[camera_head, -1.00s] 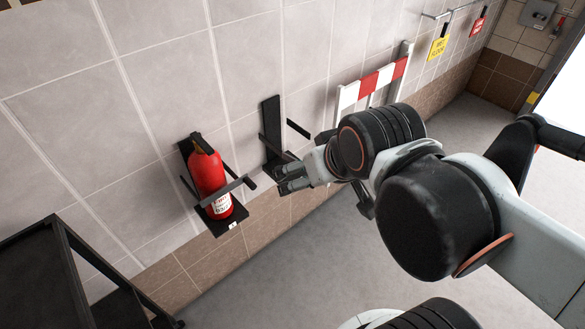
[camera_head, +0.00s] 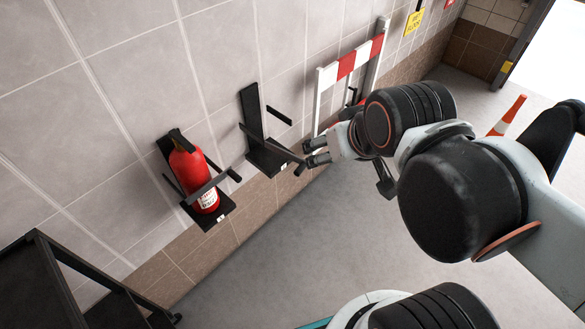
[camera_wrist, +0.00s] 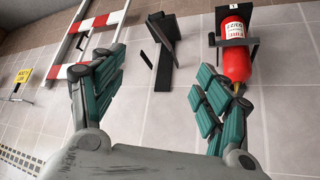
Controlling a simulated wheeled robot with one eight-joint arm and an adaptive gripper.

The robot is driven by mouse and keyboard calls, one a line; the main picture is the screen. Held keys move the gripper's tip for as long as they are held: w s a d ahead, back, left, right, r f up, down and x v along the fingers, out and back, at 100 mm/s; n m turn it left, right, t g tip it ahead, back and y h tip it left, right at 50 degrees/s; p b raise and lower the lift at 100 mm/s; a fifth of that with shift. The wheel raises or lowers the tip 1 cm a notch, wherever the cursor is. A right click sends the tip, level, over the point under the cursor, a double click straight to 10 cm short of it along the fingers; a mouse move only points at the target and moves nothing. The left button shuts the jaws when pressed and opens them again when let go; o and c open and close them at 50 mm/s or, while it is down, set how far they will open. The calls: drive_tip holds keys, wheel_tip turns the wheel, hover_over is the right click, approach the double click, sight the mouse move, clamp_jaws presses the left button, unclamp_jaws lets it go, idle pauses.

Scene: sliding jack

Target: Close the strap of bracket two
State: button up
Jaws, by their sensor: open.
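The empty black bracket (camera_head: 253,112) is on the tiled wall, right of the one with the extinguisher. Its label is too small to read.
A red and white barrier (camera_head: 346,66) leans on the wall right of the bracket, behind my wrist. A dark cart (camera_head: 60,270) stands at lower left. A traffic cone (camera_head: 508,115) is at right. The floor below the brackets is clear.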

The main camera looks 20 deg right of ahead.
wheel_tip(320, 180, down, 9)
drive_tip(key=b, duration=0.8)
clamp_jaws()
drive_tip(key=w+f+n+g+h+p, duration=0.1)
drive_tip(key=w+f+n+g, duration=0.15)
drive_tip(key=w+n, duration=0.7)
drive_tip(key=w+f+n+g+h+p, duration=0.1)
drive_tip(key=w+f+n+h+p, duration=0.15)
drive_tip(key=w+n, duration=0.75)
drive_tip(key=s+a+f+n+g+y+b, duration=0.1)
drive_tip(key=s+a+f+n+g+b, duration=0.15)
drive_tip(key=s+a+f+n, duration=0.4)
drive_tip(key=w+d+f+b, duration=0.3)
drive_tip(key=w+f+b, duration=0.1)
drive_tip(key=f, duration=0.6)
drive_tip(key=shift+w+d+f+t+b, duration=0.15)
drive_tip(key=shift+w+f+t+b, duration=0.2)
drive_tip(key=shift+w, duration=0.45)
